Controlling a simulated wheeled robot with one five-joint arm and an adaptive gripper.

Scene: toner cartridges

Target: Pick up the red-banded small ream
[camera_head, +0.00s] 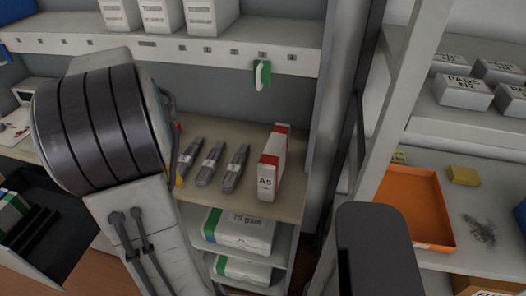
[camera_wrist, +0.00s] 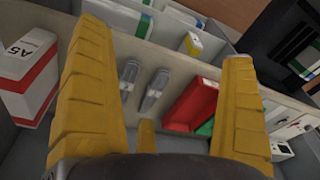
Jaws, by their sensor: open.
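The red-banded small ream (camera_head: 268,176) is a white upright block marked A5 with a red band. It stands on the beige shelf, right of the grey cartridges, in the head view. In the wrist view the ream (camera_wrist: 22,75) is at the left edge, outside the left finger and partly cut off. My gripper (camera_wrist: 167,45) shows there as two yellow fingers, wide apart with nothing held between them. In the head view my arm hides most of the gripper; only a sliver of yellow shows left of the cartridges.
Several grey cartridges (camera_head: 208,164) lie left of the ream. A red tray-like object (camera_wrist: 192,105) is near the right finger. Wrapped paper (camera_head: 240,230) lies on the shelf below. A green-and-white tag (camera_head: 262,75) hangs above the ream. A grey upright stands to the right, before an orange tray (camera_head: 412,205).

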